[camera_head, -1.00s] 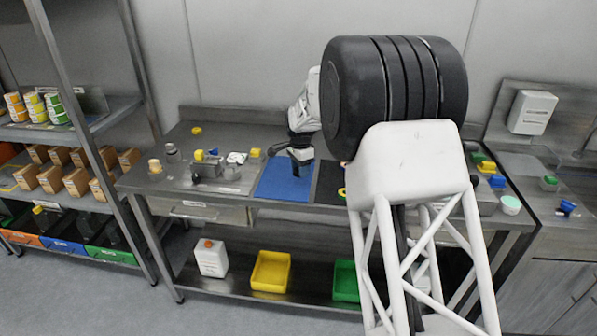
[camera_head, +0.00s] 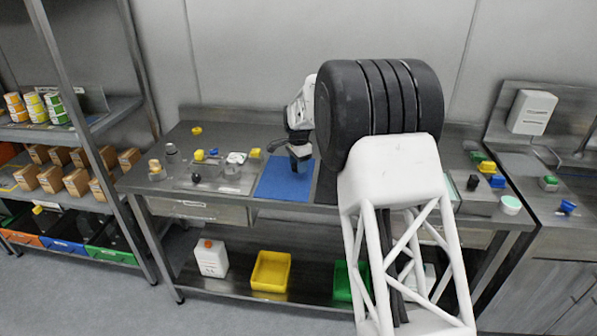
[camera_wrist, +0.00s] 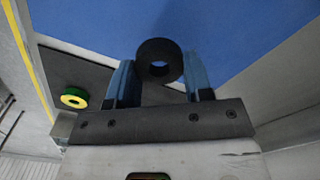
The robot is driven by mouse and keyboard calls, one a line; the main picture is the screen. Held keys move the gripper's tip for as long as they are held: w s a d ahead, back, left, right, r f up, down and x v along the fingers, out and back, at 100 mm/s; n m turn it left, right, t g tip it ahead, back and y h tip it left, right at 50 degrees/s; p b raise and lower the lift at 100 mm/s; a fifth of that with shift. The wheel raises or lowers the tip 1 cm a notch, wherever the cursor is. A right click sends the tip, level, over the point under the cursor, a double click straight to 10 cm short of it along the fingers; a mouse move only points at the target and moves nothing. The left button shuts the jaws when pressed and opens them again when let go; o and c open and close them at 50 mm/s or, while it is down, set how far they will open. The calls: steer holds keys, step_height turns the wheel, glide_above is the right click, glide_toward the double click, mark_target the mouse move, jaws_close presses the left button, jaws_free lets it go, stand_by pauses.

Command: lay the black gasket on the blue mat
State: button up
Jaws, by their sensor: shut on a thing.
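The black gasket (camera_wrist: 159,48) is a thick ring with a round hole. In the wrist view it sits between the blue-grey fingers of my gripper (camera_wrist: 159,78), which is shut on it. In the head view my gripper (camera_head: 299,160) points down over the right part of the blue mat (camera_head: 280,187). The gasket cannot be made out there. The blue mat (camera_wrist: 240,35) also fills the upper part of the wrist view, beyond the gasket. I cannot tell how high the gasket is above it.
A yellow-green ring (camera_wrist: 74,97) lies on the dark surface beside the mat. Left of the mat are several small parts, including a yellow one (camera_head: 198,155). The visible part of the mat is clear. My arm hides much of the bench's right.

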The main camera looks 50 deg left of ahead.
steer(key=shift+f, duration=1.55)
steer(key=shift+f, duration=0.1)
steer(key=o, duration=0.9)
step_height(320, 180, up, 12)
steer(key=shift+r, duration=0.1)
stand_by(0.4)
